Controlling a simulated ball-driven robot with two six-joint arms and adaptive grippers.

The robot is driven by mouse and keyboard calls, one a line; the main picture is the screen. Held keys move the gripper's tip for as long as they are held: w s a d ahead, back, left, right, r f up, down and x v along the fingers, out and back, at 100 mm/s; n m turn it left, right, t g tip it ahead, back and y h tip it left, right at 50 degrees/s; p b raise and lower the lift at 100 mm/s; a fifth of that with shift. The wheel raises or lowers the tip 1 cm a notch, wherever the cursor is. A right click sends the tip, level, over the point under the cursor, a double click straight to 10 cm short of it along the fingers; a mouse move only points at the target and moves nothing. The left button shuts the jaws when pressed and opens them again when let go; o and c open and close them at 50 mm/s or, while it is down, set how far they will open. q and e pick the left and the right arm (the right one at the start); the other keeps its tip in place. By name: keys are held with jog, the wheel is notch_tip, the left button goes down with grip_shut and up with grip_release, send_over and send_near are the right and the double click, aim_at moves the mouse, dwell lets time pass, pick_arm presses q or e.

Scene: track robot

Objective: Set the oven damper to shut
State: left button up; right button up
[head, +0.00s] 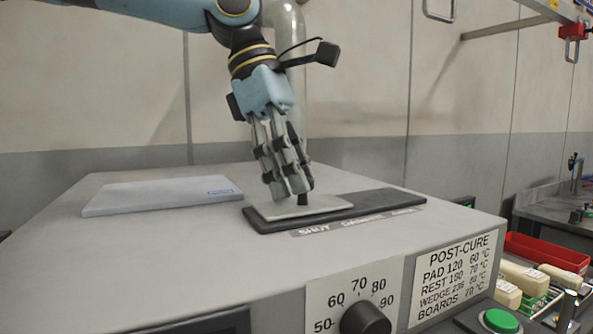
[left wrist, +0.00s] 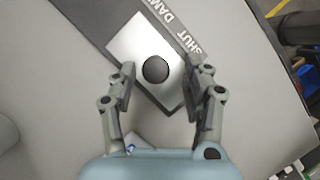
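The oven damper is a pale metal slide plate (head: 300,207) on a dark track (head: 375,201) on top of the oven. The plate lies at the track's left end, beside the word SHUT on the label strip (head: 357,223); the dark track is bare to its right. A black knob (left wrist: 155,69) stands on the plate. My left gripper (head: 291,194) points down at the plate from above. In the left wrist view its fingers (left wrist: 160,72) are apart, one on each side of the knob, with gaps visible. In the head view the fingers partly hide the knob. My right gripper is not in view.
A flat grey slab (head: 160,195) lies on the oven top (head: 120,250) to the left. A red tray (head: 545,252) is at the right.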

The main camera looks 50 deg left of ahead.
pick_arm(q)
jog(key=shift+w, duration=0.15)
jog(key=v, duration=1.2)
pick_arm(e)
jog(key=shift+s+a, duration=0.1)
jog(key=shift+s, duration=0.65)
pick_arm(q)
jog(key=shift+f, duration=0.15)
